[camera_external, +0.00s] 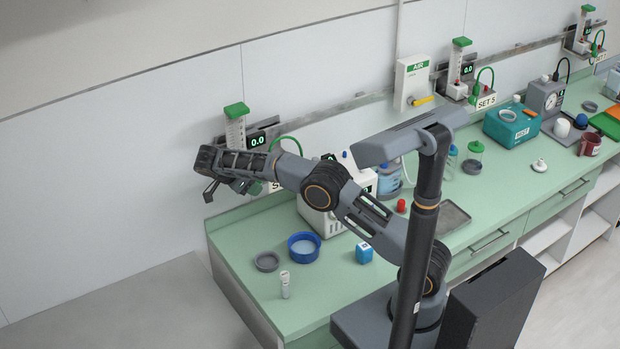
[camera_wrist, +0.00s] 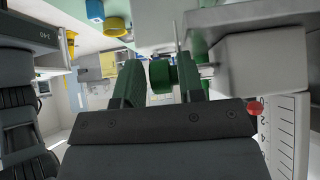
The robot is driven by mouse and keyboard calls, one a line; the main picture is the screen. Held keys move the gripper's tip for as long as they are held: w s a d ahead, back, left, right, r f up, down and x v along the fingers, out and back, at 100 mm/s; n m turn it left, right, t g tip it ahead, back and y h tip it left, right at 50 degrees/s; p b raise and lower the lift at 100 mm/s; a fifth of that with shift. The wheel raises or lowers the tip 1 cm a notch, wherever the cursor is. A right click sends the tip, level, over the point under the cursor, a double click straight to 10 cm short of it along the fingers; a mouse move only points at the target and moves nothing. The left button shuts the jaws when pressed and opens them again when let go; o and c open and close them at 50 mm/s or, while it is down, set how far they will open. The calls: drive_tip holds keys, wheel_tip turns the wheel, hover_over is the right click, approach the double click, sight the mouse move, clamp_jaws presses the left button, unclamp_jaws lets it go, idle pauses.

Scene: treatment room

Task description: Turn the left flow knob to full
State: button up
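The left flow unit has a scaled tube (camera_external: 235,130) with a green cap and a display reading 0.0 (camera_external: 257,141). Its green flow knob (camera_wrist: 160,76) shows between my two fingers in the wrist view, with a short metal stem running right to a grey block (camera_wrist: 258,62). My gripper (camera_wrist: 161,85) is open, one finger on each side of the knob; whether either touches it I cannot tell. In the external view my gripper (camera_external: 226,189) is just below the tube. A red float (camera_wrist: 255,107) shows beside the tube's scale (camera_wrist: 287,130).
Two similar units stand farther right on the rail, a middle one (camera_external: 456,65) and a right one (camera_external: 584,30). The green counter (camera_external: 320,290) below holds a blue bowl (camera_external: 304,241), a grey ring (camera_external: 267,261), a vial (camera_external: 285,285) and a white machine (camera_external: 313,215) under my arm.

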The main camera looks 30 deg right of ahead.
drive_tip(key=shift+o, duration=1.2)
drive_tip(key=shift+s+d+f+g, duration=0.25)
drive_tip(key=shift+d+f+g, duration=0.05)
drive_tip(key=shift+f, duration=0.2)
drive_tip(key=shift+w+r+p, duration=0.1)
drive_tip(key=shift+r+p, duration=0.3)
drive_tip(key=s+d+r+n+t+y+b, duration=0.1)
drive_tip(key=s+d+r+n+y, duration=0.1)
drive_tip(key=s+d+r+n, duration=0.4)
drive_tip(key=s+d+r+n+t+y+b, duration=0.1)
drive_tip(key=s+d+r+n+y, duration=0.2)
drive_tip(key=d, duration=0.4)
drive_tip(key=s+d+f+n+t+y+b, duration=0.1)
drive_tip(key=s+d+f+n, duration=0.1)
drive_tip(key=s, duration=0.4)
drive_tip(key=s+d+f+n+t+y, duration=0.1)
drive_tip(key=s+d+f+n, duration=0.1)
drive_tip(key=s+n, duration=0.2)
drive_tip(key=s+d+f+n+t+y+b, duration=0.1)
drive_tip(key=s+d+f+n, duration=0.1)
drive_tip(key=s, duration=0.6)
drive_tip(key=shift+s+f+n+b, duration=0.15)
drive_tip(key=shift+s+n+b, duration=0.15)
drive_tip(key=shift+s+n, duration=0.15)
